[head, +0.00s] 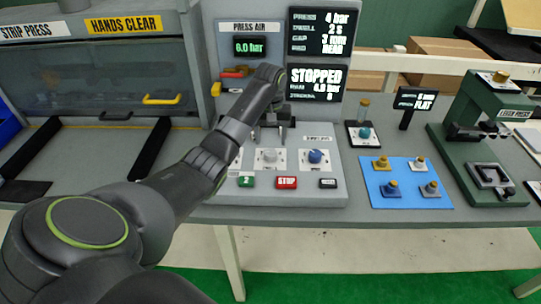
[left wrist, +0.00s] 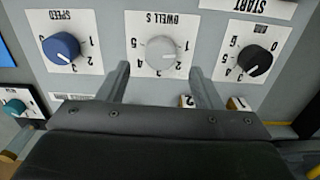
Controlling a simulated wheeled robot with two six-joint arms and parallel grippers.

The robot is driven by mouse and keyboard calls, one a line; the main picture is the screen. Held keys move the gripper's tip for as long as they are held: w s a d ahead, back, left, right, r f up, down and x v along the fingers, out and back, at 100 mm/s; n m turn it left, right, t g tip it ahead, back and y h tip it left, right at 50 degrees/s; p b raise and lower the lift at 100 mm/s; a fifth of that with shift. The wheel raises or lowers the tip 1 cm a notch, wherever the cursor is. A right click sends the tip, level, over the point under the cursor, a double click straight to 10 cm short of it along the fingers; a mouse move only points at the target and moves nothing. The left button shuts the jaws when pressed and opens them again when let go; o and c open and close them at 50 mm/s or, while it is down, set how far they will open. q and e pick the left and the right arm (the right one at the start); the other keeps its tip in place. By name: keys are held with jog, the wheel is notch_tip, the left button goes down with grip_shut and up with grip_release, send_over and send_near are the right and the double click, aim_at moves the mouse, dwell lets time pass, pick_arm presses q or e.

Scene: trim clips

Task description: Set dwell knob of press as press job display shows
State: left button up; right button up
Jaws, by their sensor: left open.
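The press job display (head: 320,32) reads 4 bar, dwell 2 s and 3 mm. The dwell knob (head: 269,156) is pale grey on a white dial plate on the press panel, between the blue speed knob (head: 316,156) and a black knob (left wrist: 255,60). In the left wrist view the dwell knob (left wrist: 161,53) appears upside down; its pointer setting is too small to read surely. My left gripper (left wrist: 159,70) is open, its fingers on either side of the dwell knob with gaps showing. It also shows in the head view (head: 268,136). My right gripper is not seen.
A lower screen (head: 317,84) reads STOPPED. Green, red STOP and dark buttons (head: 286,183) line the panel's front. A blue mat (head: 408,197) with several small knobbed pieces and a green lever press (head: 490,130) stand at right. My left arm hides the panel's left part.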

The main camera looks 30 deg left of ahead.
aim_at(270, 152)
pick_arm(q)
jog(key=shift+f+p, duration=0.35)
jog(key=shift+f, duration=2.2)
jog(key=c, duration=1)
